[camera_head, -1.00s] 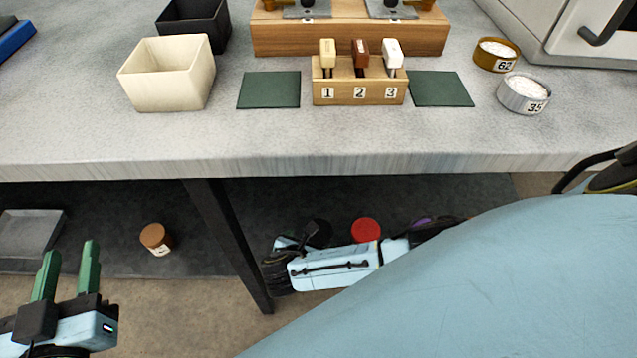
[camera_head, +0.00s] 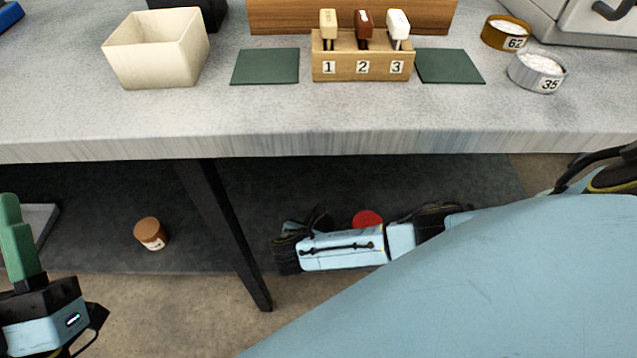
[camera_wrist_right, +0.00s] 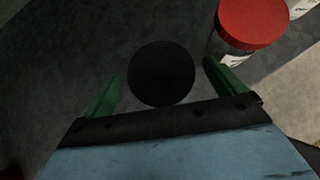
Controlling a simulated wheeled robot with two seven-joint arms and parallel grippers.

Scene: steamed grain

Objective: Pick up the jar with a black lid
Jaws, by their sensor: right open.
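The jar with a black lid (camera_wrist_right: 161,73) shows from above in the right wrist view, as a round black disc. My right gripper (camera_wrist_right: 163,70) is open, with one green finger on each side of the lid and a visible gap to each. In the head view my right gripper (camera_head: 288,250) is low under the counter, its fingers mostly hidden. The black lid cannot be made out clearly there. My left gripper (camera_head: 18,245) is at the left edge, partly cut off, away from the jars.
A red-lidded jar (camera_wrist_right: 252,22) stands close beside the black-lidded one; its lid also shows in the head view (camera_head: 367,218). A brown-lidded jar (camera_head: 150,233) stands on the lower shelf. The counter edge (camera_head: 280,145) lies above, and a black table leg (camera_head: 225,230) stands left.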

